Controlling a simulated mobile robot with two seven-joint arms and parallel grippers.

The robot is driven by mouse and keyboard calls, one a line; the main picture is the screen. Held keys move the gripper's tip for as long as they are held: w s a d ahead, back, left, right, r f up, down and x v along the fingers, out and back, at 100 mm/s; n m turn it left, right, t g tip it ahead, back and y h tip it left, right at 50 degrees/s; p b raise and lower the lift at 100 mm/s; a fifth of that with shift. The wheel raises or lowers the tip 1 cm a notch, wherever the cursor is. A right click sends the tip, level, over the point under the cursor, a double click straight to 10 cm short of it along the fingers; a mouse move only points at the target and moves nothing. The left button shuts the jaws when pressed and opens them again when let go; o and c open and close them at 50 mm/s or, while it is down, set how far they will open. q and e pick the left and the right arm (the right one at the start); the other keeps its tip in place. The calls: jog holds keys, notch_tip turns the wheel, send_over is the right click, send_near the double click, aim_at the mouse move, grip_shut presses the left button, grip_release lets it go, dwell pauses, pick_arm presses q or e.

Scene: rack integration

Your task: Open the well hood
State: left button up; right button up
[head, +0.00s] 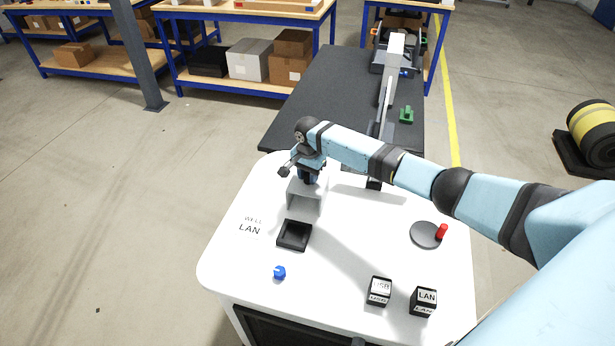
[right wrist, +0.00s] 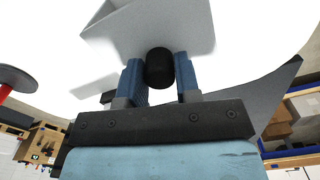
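The grey well hood (head: 305,195) stands raised at the back of the black square well (head: 294,235), whose inside shows from above. My right gripper (head: 308,175) is at the top of the hood. In the right wrist view, its two blue fingers (right wrist: 160,75) sit on both sides of the hood's black knob (right wrist: 160,66), with hardly any gap. The hood's grey plate (right wrist: 188,22) shows tilted beyond them. My left gripper is not in view.
A blue piece (head: 279,272) lies in front of the well. Black USB (head: 380,291) and LAN (head: 424,301) blocks stand at front right. A grey disc (head: 427,235) with a red handle lies at right. A dark table (head: 325,95) adjoins behind, with a long grey bar (head: 388,90).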

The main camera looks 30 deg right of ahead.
jog(key=o, duration=0.4)
jog(key=shift+c, duration=0.2)
jog(key=shift+r, duration=0.1)
notch_tip(320, 180, up, 14)
jog(key=b, duration=0.1)
dwell(0.3)
